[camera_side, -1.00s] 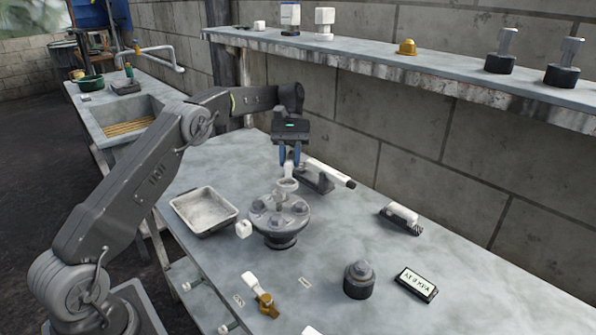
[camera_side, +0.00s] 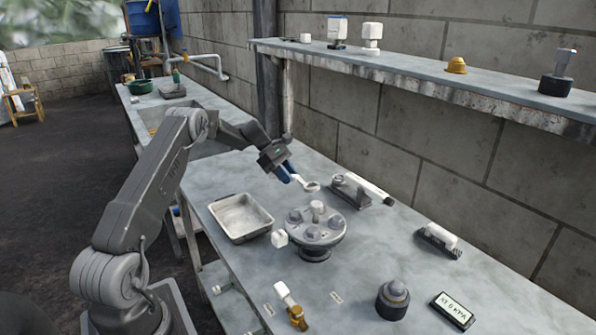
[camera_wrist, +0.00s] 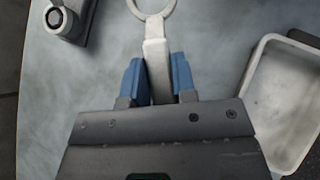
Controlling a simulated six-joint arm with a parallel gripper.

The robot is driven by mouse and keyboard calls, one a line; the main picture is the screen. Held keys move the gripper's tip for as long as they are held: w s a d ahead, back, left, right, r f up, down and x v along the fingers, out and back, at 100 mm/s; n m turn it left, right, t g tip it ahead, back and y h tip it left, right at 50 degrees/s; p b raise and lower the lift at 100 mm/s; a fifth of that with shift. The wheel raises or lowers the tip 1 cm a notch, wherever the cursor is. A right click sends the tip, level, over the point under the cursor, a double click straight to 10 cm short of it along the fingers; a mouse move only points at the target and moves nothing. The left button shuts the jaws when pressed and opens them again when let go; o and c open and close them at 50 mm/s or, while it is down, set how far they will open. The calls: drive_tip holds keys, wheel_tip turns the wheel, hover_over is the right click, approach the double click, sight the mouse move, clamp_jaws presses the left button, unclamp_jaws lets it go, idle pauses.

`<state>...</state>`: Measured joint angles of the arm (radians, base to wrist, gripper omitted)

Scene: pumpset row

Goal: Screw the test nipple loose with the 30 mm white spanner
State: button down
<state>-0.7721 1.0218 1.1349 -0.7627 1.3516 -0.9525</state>
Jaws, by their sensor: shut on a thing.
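My gripper (camera_side: 287,172) is shut on a white spanner (camera_wrist: 156,60), its two blue fingers (camera_wrist: 158,80) on either side of the handle. The spanner's ring end (camera_side: 311,186) points away from the fingers and is open and empty. It is in the air, behind and above the round grey flanged body (camera_side: 322,238) on the bench. A pale upright stub (camera_side: 317,208), seemingly the test nipple, stands at the middle of that body among several bolt heads. The ring appears apart from the stub. I cannot read the spanner's size.
A white cylindrical tool (camera_side: 363,185) lies behind.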

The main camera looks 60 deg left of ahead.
idle(0.3)
drive_tip(key=shift+f, duration=3.1)
drive_tip(key=shift+f, duration=0.6)
drive_tip(key=c, duration=0.8)
unclamp_jaws()
drive_tip(key=shift+c, duration=0.2)
drive_tip(key=shift+a, duration=0.1)
drive_tip(key=v, duration=1.3)
drive_tip(key=shift+s+a+r, duration=0.2)
drive_tip(key=shift+r, duration=0.1)
